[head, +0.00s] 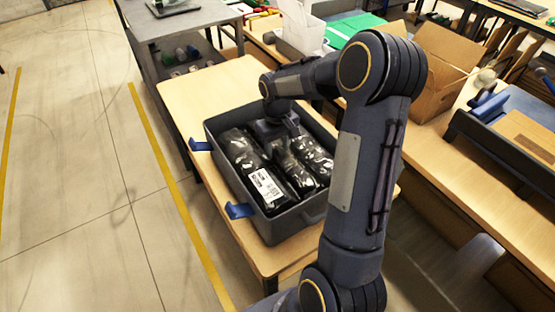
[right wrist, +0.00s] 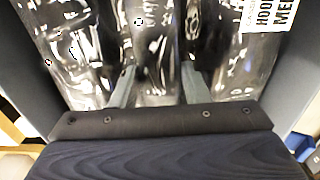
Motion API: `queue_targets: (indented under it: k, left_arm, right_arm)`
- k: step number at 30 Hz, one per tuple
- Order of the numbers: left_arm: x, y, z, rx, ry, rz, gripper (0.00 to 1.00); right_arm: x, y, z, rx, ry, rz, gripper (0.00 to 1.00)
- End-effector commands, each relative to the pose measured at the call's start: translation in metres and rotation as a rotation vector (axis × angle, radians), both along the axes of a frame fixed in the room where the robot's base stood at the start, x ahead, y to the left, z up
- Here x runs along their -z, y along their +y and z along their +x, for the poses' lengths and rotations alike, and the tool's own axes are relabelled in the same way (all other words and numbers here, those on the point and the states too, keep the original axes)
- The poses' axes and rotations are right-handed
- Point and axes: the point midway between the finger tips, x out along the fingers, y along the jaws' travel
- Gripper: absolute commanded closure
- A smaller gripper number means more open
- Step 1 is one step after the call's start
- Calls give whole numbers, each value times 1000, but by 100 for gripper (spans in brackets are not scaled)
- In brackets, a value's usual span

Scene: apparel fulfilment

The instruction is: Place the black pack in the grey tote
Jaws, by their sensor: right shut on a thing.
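The grey tote (head: 292,228) stands on a wooden table. It holds several shiny black packs lying side by side. The pack on the left has a white label (head: 264,184). My right gripper (head: 281,138) reaches down into the tote from the far end and is shut on the middle black pack (head: 294,172). In the right wrist view its two fingers (right wrist: 156,82) sit on either side of the glossy black plastic of that pack. The fingertips are hidden in the head view. My left gripper is out of view.
Blue clips (head: 238,210) sit at the table's left edge beside the tote. A cardboard box (head: 446,75) and a white bin (head: 301,32) stand on the bench behind. A grey table (head: 180,22) stands at the back. The floor on the left is clear.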

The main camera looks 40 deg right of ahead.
Motion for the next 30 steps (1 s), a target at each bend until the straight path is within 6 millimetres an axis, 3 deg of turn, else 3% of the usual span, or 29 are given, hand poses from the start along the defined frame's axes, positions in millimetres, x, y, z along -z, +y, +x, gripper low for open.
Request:
queue_targets:
  k: [5,13,26,27,30]
  left_arm:
    - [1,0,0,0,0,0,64]
    - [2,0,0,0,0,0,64]
    - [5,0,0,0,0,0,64]
    - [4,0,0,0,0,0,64]
    - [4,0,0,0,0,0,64]
  right_arm:
    - [13,0,0,0,0,0,100]
    - [49,0,0,0,0,0,100]
    - [56,0,0,0,-2,0,100]
    - [55,0,0,0,0,0,53]
    - [55,0,0,0,0,0,40]
